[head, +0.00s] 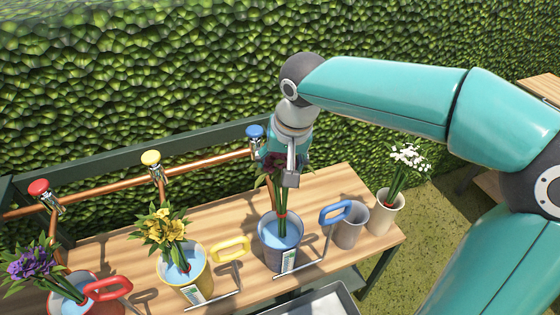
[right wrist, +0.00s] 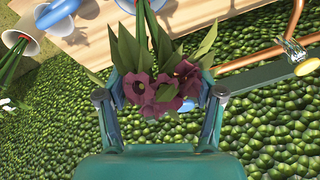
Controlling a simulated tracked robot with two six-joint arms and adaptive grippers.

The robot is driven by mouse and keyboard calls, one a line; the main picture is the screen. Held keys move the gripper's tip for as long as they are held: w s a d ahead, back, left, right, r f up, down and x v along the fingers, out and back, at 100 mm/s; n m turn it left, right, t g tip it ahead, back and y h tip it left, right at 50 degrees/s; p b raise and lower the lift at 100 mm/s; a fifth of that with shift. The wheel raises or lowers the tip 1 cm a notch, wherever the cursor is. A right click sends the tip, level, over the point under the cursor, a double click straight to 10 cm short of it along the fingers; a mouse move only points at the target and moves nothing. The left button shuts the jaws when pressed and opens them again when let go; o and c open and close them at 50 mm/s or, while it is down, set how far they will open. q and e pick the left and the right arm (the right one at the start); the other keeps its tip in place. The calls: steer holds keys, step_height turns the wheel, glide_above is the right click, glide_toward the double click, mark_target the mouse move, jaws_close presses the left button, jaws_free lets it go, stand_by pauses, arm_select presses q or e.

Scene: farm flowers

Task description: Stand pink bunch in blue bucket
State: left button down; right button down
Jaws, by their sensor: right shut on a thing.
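The pink bunch (right wrist: 160,88) has dark pink flowers and long green leaves, and it sits between the fingers of my right gripper in the right wrist view. In the head view its green stems (head: 281,213), with a red tie, run down into the blue bucket (head: 282,247). The bunch stands upright there, and its flowers are largely hidden by the gripper. The bucket looks grey-blue, with a label on its front and light blue water inside. My right gripper (head: 290,178) is right above the bucket, shut on the bunch. My left gripper is not in view.
A yellow bucket (head: 184,282) with yellow flowers and a red bucket (head: 72,300) with purple flowers stand left. A grey cup (head: 350,226) and white-flower vase (head: 386,212) stand right. Blue handle (head: 335,212) and yellow handle (head: 230,249) stand close by. A copper pipe with taps runs behind.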

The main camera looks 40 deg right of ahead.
mark_target(280, 189)
steer(key=shift+f+b, duration=3.2)
steer(key=shift+f, duration=0.85)
steer(key=shift+c, duration=0.4)
jaws_free()
